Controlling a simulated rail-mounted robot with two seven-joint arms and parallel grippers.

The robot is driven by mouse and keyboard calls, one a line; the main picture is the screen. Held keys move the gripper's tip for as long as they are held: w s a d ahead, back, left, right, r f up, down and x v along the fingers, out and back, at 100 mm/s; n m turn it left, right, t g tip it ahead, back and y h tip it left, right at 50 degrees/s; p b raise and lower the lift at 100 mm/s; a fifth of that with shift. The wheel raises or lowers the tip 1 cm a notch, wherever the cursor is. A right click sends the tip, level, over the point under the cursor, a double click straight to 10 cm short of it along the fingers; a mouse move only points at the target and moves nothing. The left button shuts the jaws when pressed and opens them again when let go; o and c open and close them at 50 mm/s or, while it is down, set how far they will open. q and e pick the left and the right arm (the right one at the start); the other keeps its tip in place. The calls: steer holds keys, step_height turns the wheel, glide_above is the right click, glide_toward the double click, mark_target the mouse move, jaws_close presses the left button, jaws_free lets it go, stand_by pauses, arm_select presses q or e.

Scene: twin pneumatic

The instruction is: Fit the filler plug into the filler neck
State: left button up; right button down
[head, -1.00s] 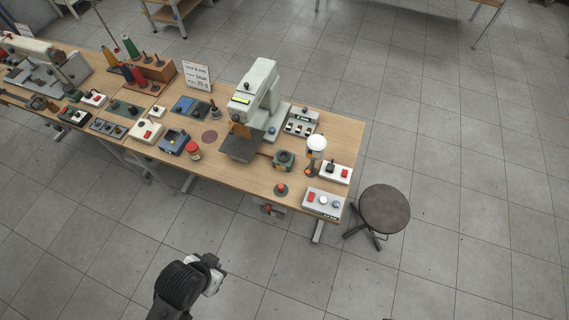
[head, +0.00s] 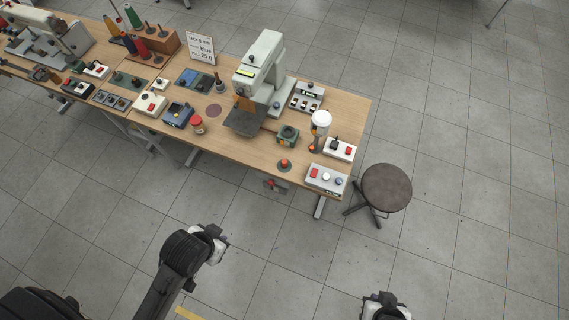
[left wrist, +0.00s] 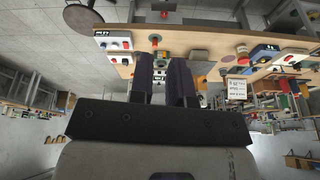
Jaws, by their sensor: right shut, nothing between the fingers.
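My left gripper shows in the left wrist view (left wrist: 163,62) as two dark fingers with a gap between them, open and empty. It is short of the bench (head: 250,157). My right gripper (head: 384,302) is at the lower edge of the head view, shut and empty, over the floor away from the bench. I cannot surely pick out the filler plug or filler neck at this size. Near the bench's right end are a green block with a round dark top (head: 287,135), a white-domed upright unit (head: 321,122) and a red-topped round piece (head: 284,164).
A tall pale press (head: 262,65) stands behind the green block. White button boxes (head: 326,179) line the bench's right end. A dark round stool (head: 386,187) stands beside it. The floor in front of the bench is clear.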

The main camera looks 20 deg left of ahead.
arm_select(q)
steer(key=o, duration=0.7)
